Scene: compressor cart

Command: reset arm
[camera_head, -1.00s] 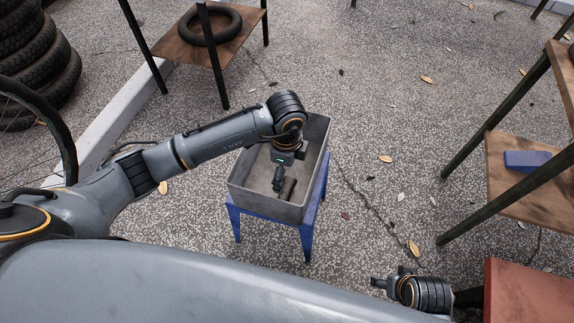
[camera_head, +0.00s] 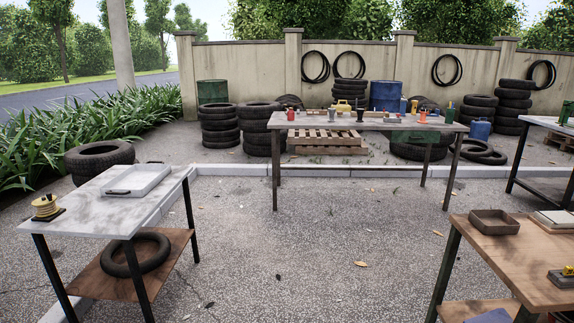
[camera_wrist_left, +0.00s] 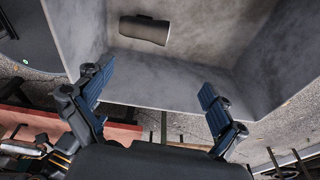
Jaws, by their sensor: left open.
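Neither arm shows in the head view, and my right gripper is not seen in any current view.
The head view shows a white-topped table (camera_head: 95,212) with a tray (camera_head: 138,181) at left, a long workbench (camera_head: 350,124) at the back, and a wooden table (camera_head: 520,250) at right holding a brown box (camera_head: 494,222). The paved ground between them is open.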

